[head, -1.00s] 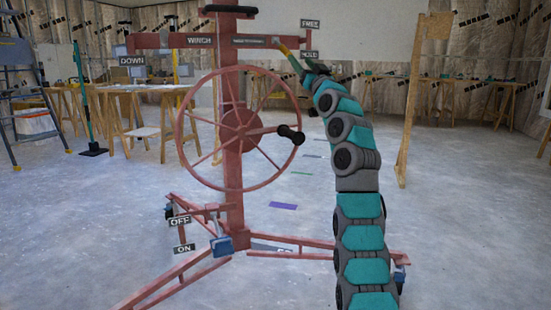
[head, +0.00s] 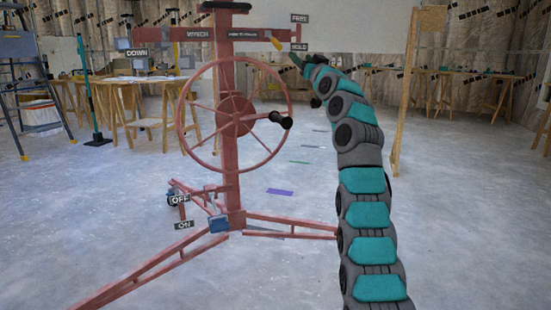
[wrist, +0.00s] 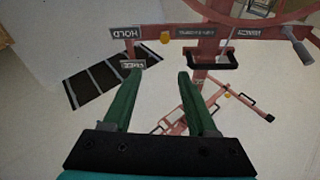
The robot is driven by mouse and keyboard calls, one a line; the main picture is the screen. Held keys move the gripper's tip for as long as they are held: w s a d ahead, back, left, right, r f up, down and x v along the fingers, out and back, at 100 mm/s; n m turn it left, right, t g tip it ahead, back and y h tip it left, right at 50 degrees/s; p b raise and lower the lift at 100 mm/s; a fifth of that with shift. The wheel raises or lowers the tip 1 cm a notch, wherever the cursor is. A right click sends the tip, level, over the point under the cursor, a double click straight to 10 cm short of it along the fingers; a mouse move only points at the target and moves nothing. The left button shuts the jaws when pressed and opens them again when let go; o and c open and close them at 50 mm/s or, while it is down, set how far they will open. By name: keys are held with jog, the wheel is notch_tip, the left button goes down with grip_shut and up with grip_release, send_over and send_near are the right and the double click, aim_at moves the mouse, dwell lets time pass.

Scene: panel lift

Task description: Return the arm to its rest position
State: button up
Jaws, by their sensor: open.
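My gripper (head: 298,62) is at the end of my teal and grey arm (head: 365,195), up by the right end of the red panel lift (head: 231,180). In the wrist view its two green fingers (wrist: 159,74) are apart with nothing between them. The lift's yellow-tipped lever (head: 277,44) is just left of the gripper, beside the FREE sign (head: 299,19) and HOLD sign (head: 299,47). The yellow tip (wrist: 165,37) shows beyond the fingers in the wrist view, apart from them. My fingertips are small in the head view.
The lift's spoked wheel (head: 182,115) with a black crank handle (head: 281,120) stands left of my arm. Its legs (head: 290,227) spread over the floor. A wooden post (head: 408,100) stands to the right. Sawhorse tables (head: 150,90) and a ladder (head: 20,85) are behind. Floor at right is clear.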

jog(key=s+d+f+m+g+h, duration=0.1)
jog(key=s+f+g+h, duration=0.2)
jog(key=f, duration=0.4)
jog(key=s+f+m+g+h, duration=0.1)
jog(key=s+f+g, duration=0.2)
jog(key=f+g, duration=0.35)
jog(key=s+d+f+g+h, duration=0.1)
jog(key=s+d+f+g, duration=0.15)
jog(key=s+f, duration=1.2)
jog(key=s+d+f+g+h, duration=0.1)
jog(key=s+f+g, duration=0.4)
jog(key=s, duration=1.2)
jog(key=s+d+f+g+h, duration=0.1)
jog(key=s+f+g, duration=0.1)
jog(key=s+f, duration=1.05)
jog(key=s+d+f+g, duration=0.2)
jog(key=s+f+g, duration=0.15)
jog(key=s, duration=1.65)
notch_tip(320, 180, up, 13)
jog(key=p, duration=1.3)
jog(key=shift+w+a, duration=0.2)
jog(key=shift+a, duration=0.05)
jog(key=shift+f, duration=0.1)
